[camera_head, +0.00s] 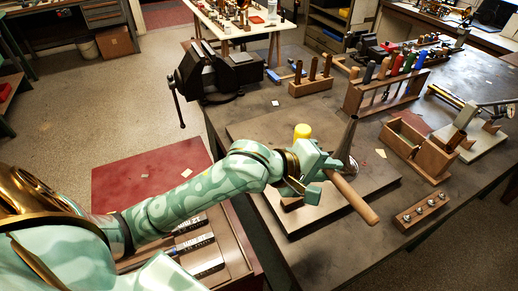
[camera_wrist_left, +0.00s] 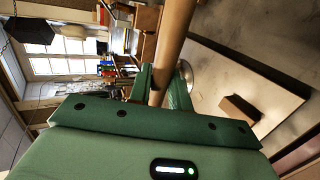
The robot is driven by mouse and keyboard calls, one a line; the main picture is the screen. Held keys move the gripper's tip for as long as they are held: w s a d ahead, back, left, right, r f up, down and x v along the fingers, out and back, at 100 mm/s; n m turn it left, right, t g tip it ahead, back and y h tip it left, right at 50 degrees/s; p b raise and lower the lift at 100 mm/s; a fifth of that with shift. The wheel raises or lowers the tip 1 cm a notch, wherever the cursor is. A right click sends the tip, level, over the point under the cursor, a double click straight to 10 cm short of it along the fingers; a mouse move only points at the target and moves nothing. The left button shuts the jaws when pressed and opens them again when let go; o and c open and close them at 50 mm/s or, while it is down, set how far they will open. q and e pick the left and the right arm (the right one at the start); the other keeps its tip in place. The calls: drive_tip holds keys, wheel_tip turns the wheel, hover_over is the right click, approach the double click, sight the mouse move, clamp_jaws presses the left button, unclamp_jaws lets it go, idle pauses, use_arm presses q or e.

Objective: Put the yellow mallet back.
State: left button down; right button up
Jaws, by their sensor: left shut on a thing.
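The yellow mallet (camera_head: 302,131) has a yellow head and a long wooden handle pointing down to the right in the head view. My left gripper (camera_head: 322,170) is shut on its handle, between the head and the free end. The mallet is tilted over the flat board (camera_head: 264,128) on the bench. In the left wrist view the wooden handle (camera_wrist_left: 174,45) runs up from between the green jaws (camera_wrist_left: 160,88); the yellow head is hidden there. My right gripper is not in view.
A dark cone (camera_head: 350,135) stands just beside the gripper. A small block with metal pieces (camera_head: 423,211) is at right.

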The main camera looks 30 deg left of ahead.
use_arm(q)
drive_tip(key=w+a+f+b, duration=0.1)
drive_tip(key=a+f+b, duration=0.1)
drive_tip(key=a+f, duration=0.1)
drive_tip(key=w+a+f+b, duration=0.1)
drive_tip(key=a+f+b, duration=0.2)
drive_tip(key=a, duration=0.2)
drive_tip(key=w+a+f+b, duration=0.1)
drive_tip(key=a+f+b, duration=0.1)
drive_tip(key=a+f, duration=0.1)
drive_tip(key=shift+w+a+f+b, duration=0.15)
drive_tip(key=shift+a+b, duration=0.05)
drive_tip(key=shift+a, duration=0.2)
drive_tip(key=shift+w+a+f+b, duration=0.1)
drive_tip(key=shift+a+f+b, duration=0.05)
drive_tip(key=shift+a, duration=0.2)
drive_tip(key=f+b, duration=0.1)
drive_tip(key=f, duration=0.1)
drive_tip(key=f+b, duration=0.1)
drive_tip(key=f, duration=0.1)
drive_tip(key=shift+w+a+b, duration=0.1)
drive_tip(key=shift+a+b, duration=0.25)
drive_tip(key=shift+r, duration=0.15)
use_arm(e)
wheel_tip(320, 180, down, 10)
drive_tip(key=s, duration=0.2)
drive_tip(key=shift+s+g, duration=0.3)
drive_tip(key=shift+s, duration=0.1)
